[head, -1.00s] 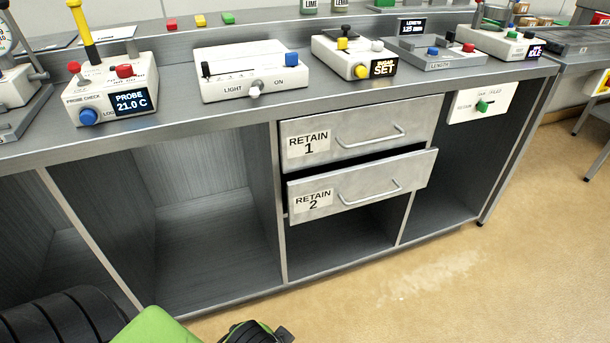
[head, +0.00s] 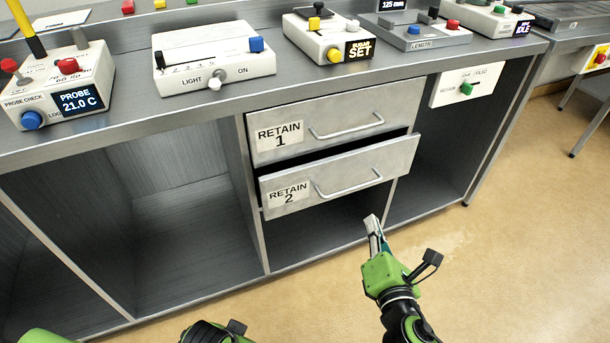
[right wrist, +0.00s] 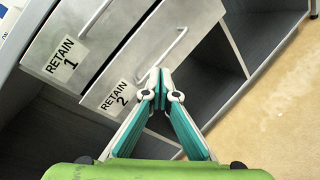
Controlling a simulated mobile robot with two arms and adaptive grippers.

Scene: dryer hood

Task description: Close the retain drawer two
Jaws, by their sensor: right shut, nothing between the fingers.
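The retain drawer two (head: 337,178) is a grey metal drawer with a bar handle (head: 349,185) and a "RETAIN 2" label. It stands partly pulled out, its front ahead of the drawer above. It also shows in the right wrist view (right wrist: 143,70). My right gripper (head: 372,222) is shut and empty, below and in front of the drawer's lower edge in the head view. In the right wrist view its fingertips (right wrist: 160,72) overlap the drawer front near the label; I cannot tell whether they touch. Part of my left arm (head: 215,332) shows at the bottom edge; its fingers are not visible.
The retain drawer one (head: 340,122) sits above, its front set further back. The bench top (head: 120,142) carries a probe box, a light box and other control boxes. Open compartments (head: 190,240) lie beside and below the drawers. The floor (head: 510,230) in front is clear.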

